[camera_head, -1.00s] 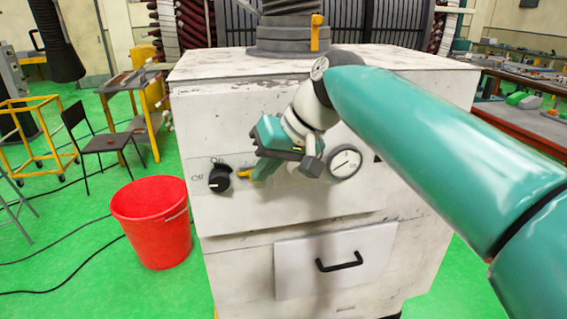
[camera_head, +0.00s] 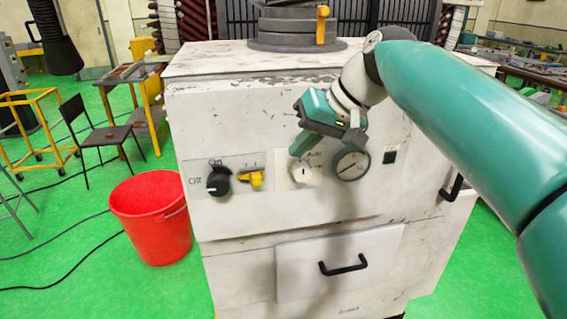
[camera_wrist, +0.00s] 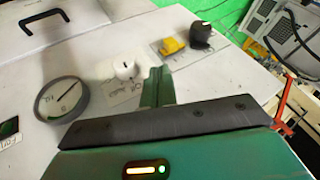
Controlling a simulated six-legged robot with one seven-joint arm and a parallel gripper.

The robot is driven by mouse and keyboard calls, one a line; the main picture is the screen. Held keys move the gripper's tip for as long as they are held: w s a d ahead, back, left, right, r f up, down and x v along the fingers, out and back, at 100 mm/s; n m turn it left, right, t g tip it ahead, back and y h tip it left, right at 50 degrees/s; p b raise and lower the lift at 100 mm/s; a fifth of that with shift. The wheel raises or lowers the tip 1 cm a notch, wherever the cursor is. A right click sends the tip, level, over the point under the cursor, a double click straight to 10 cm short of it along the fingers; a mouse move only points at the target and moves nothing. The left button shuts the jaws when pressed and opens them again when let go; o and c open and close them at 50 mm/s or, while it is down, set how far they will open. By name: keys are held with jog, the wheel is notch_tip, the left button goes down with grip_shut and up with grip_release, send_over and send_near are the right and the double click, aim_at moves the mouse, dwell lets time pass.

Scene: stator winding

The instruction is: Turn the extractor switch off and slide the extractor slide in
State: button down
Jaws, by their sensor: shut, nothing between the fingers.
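A black rotary knob (camera_head: 218,181) sits at the left of the white cabinet's front, with "Off" at its left and "On" above; its pale mark points roughly left, toward "Off". It also shows in the wrist view (camera_wrist: 201,35). On the grey duct collar above the cabinet is a yellow handle (camera_head: 322,27), upright, which may be the extractor slide. My gripper (camera_head: 298,149) is shut and empty, in front of the panel near the white knob. Its green fingers show together in the wrist view (camera_wrist: 157,84). The yellow handle is outside the wrist view.
A yellow switch (camera_head: 252,179) is right of the black knob, then a white knob (camera_head: 304,172) and a round gauge (camera_head: 352,165). A drawer (camera_head: 340,250) with a black handle is below. A red bucket (camera_head: 152,220) stands left on the green floor.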

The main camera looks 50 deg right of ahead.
aim_at(261, 177)
jog(key=x, duration=0.9)
jog(key=shift+w+f, duration=0.25)
jog(key=shift+f, duration=0.05)
jog(key=shift+w+a, duration=0.6)
jog(key=shift+a, duration=0.3)
jog(key=shift+r, duration=0.1)
